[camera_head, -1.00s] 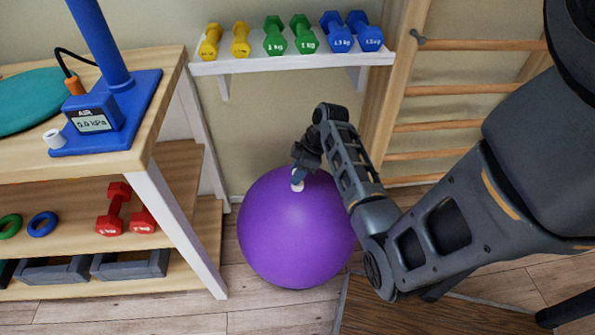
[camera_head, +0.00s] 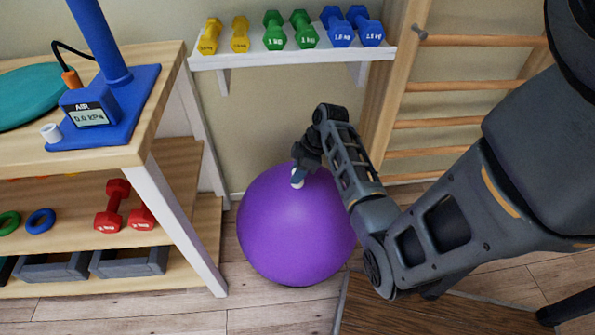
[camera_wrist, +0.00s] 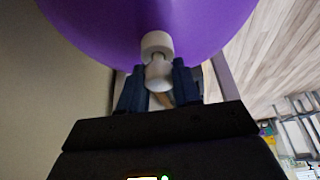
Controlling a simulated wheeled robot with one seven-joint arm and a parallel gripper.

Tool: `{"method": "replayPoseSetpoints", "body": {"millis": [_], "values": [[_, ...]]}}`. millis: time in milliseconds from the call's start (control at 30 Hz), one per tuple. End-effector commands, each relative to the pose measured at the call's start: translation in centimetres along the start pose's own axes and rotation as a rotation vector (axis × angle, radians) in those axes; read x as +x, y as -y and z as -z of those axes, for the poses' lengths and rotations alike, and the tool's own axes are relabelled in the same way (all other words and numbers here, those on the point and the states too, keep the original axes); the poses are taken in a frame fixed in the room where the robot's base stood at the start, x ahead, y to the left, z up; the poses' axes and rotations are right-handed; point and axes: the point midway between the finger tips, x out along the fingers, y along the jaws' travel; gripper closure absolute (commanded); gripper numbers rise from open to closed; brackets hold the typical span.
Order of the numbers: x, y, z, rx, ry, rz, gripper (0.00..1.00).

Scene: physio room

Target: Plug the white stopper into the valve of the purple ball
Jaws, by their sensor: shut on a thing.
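The purple ball (camera_head: 300,235) rests on the floor between the wooden table and my arm; it fills the top of the wrist view (camera_wrist: 100,20). A white valve collar (camera_wrist: 157,43) stands out from its surface. My gripper (camera_head: 299,174) is at the ball's upper side, its fingers shut on the pale white stopper (camera_wrist: 158,76). The stopper's narrow neck meets the collar, roughly in line with it. How deep it sits cannot be told. In the head view only a small white spot shows between fingers and ball.
A blue pump stand with an air gauge (camera_head: 90,114) and a small white cylinder (camera_head: 51,133) is on the wooden table (camera_head: 150,128) at left. A white shelf (camera_head: 290,58) with dumbbells is behind the ball. Wooden wall bars (camera_head: 455,124) stand at right.

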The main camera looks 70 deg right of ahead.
Motion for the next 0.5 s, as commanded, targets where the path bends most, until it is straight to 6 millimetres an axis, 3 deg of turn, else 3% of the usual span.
{"method": "replayPoseSetpoints", "body": {"millis": [500], "values": [[0.79, 0.24, -0.46, 0.003, 0.006, 0.004, 0.99]]}}
